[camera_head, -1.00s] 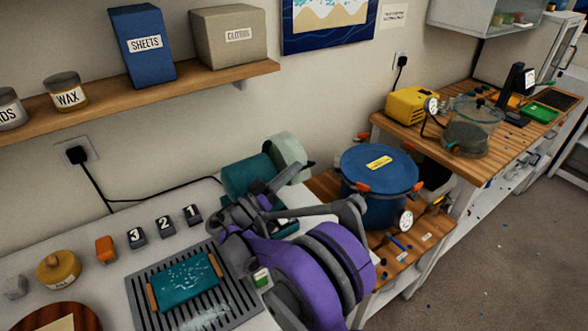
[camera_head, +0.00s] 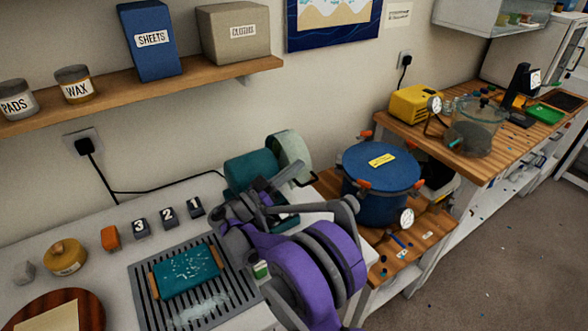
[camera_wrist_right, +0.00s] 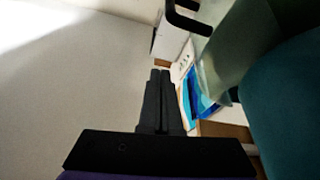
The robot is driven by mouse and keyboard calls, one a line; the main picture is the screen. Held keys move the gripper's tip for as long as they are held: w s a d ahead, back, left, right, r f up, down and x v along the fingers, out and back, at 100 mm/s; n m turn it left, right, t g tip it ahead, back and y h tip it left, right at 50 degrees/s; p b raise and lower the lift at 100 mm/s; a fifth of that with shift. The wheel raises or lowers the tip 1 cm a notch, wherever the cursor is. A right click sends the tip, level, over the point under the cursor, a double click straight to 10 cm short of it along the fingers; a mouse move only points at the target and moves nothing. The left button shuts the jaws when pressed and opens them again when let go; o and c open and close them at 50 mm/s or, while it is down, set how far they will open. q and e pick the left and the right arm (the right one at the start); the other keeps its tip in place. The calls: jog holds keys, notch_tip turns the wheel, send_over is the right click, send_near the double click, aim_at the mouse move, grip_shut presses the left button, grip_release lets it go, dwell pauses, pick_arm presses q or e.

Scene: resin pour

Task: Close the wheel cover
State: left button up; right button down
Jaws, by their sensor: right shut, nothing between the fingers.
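The pale green wheel cover (camera_head: 294,152) is at the right end of the teal machine (camera_head: 246,170) on the white bench. A small dark handle shows at the cover's right edge. In the right wrist view the cover (camera_wrist_right: 228,48) is at upper right, beside the teal body (camera_wrist_right: 288,95), with a black bar handle (camera_wrist_right: 184,20) at the top. My right gripper (camera_head: 299,166) is shut and empty in front of the machine, partly hiding it. Its fingertips (camera_wrist_right: 160,72) appear below and left of the handle, apart from it in the picture. I cannot tell how far the cover stands open. My left gripper is not visible.
A blue pot (camera_head: 380,190) stands on the wooden table right of the machine. A teal block (camera_head: 187,273) lies on a slotted grey tray (camera_head: 232,306). Numbered blocks (camera_head: 167,216) stand near the wall. A power cord runs behind the machine.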

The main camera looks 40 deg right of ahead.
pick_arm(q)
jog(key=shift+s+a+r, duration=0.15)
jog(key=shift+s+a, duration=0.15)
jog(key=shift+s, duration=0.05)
pick_arm(e)
jog(key=w+a, duration=0.1)
jog(key=a, duration=0.8)
jog(key=shift+a, duration=0.25)
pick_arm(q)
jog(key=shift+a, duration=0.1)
pick_arm(e)
jog(key=shift+r, duration=0.1)
